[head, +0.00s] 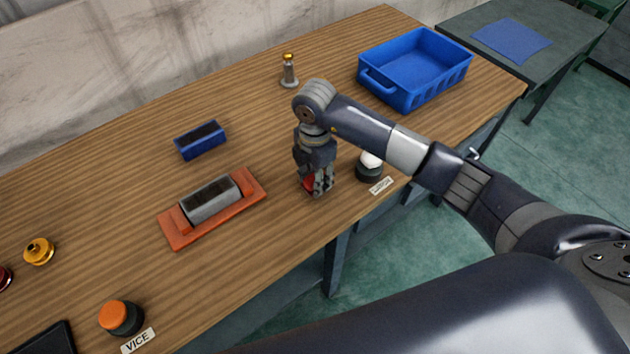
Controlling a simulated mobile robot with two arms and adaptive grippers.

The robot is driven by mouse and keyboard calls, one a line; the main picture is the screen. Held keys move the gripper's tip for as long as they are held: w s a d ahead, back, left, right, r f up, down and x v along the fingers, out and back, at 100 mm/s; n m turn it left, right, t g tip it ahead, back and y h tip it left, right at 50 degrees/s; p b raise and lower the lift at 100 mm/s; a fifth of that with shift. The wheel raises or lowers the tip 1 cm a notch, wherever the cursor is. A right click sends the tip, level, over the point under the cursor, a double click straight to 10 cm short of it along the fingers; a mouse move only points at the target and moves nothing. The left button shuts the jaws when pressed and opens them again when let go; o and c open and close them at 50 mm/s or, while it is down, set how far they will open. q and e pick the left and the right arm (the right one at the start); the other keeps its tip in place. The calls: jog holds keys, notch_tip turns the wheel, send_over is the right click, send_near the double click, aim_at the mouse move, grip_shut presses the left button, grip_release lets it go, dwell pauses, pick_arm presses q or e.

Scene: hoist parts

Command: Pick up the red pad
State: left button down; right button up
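The red pad (308,183) shows only as a small red patch on the wooden bench, low at the left side of my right gripper (317,190). Most of it is hidden behind the fingers. My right gripper points straight down, with its fingertips close to the bench top at the pad. The frame does not show clearly whether the fingers are closed on the pad or only around it. My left gripper is not in view.
A white-topped button (371,159) stands just right of my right gripper. An orange fixture (180,240) with a grey block lies to the left. Also on the bench are a blue block (200,143), a blue bin (415,65), a metal post (289,74) and an orange-topped button (121,316).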

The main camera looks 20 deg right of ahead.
jog(key=shift+w+r+b, duration=0.1)
jog(key=shift+r+b, duration=0.25)
jog(key=shift+r, duration=0.45)
jog(key=s+d+r+b, duration=0.1)
jog(key=s+b, duration=0.2)
jog(key=s, duration=1.3)
jog(key=shift+r, duration=0.4)
jog(key=shift+d, duration=0.1)
jog(key=shift+o, duration=0.5)
